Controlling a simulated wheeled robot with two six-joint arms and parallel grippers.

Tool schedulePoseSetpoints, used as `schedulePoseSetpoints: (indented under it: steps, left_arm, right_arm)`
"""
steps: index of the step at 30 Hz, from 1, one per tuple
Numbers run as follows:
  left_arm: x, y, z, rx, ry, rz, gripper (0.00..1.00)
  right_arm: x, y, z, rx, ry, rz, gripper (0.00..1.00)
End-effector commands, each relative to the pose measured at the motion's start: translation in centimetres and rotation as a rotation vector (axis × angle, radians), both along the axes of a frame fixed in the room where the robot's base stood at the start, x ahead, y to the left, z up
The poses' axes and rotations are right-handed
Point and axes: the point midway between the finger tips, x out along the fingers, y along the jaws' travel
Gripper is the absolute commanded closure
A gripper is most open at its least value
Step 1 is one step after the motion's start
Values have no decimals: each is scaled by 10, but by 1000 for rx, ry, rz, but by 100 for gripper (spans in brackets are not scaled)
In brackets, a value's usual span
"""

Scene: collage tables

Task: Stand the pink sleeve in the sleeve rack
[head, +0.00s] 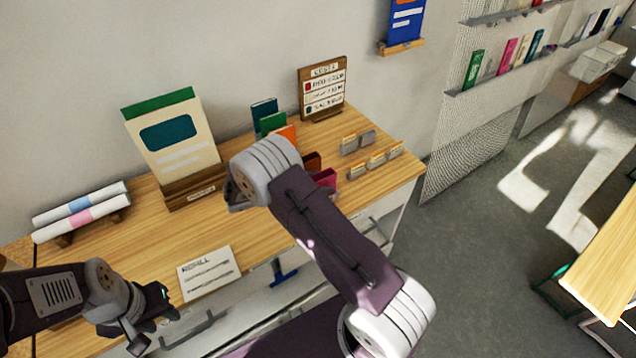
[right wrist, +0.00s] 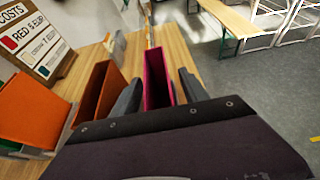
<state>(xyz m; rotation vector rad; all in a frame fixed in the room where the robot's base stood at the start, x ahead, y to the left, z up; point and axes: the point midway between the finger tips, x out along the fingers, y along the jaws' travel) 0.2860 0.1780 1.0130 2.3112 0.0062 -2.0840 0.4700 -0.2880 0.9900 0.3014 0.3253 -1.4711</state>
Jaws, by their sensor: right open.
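The pink sleeve (head: 326,180) shows at the right end of a row of coloured sleeves, partly hidden by my right arm. In the right wrist view the pink sleeve (right wrist: 156,80) stands upright between the two fingers of my right gripper (right wrist: 160,95), with a gap on each side. That gripper is open. An orange sleeve (right wrist: 97,92) stands left of it. Teal (head: 264,108) and green (head: 272,123) sleeves stand further back.
A price board (head: 323,88) stands behind the sleeves. Small grey holders (head: 375,160) sit to the right. A large card on a wooden stand (head: 195,190), white rolls (head: 82,215) and a refill sheet (head: 207,272) are on the left. Bare wood lies between them.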

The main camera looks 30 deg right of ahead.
Motion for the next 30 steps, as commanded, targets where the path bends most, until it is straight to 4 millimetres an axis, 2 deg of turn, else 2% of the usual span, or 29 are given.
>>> schedulePoseSetpoints:
  steps: [2,9,15,30]
  left_arm:
    - [0,0,-3,0,0,0,64]
    - [0,0,-14,0,0,0,64]
    - [0,0,-17,0,0,0,64]
    - [0,0,-17,0,0,0,64]
  right_arm:
    - [0,7,2,0,-3,2,48]
    - [-3,55,21,1,-5,5,48]
    - [-6,80,33,1,-3,2,48]
    - [-6,83,35,0,0,1,48]
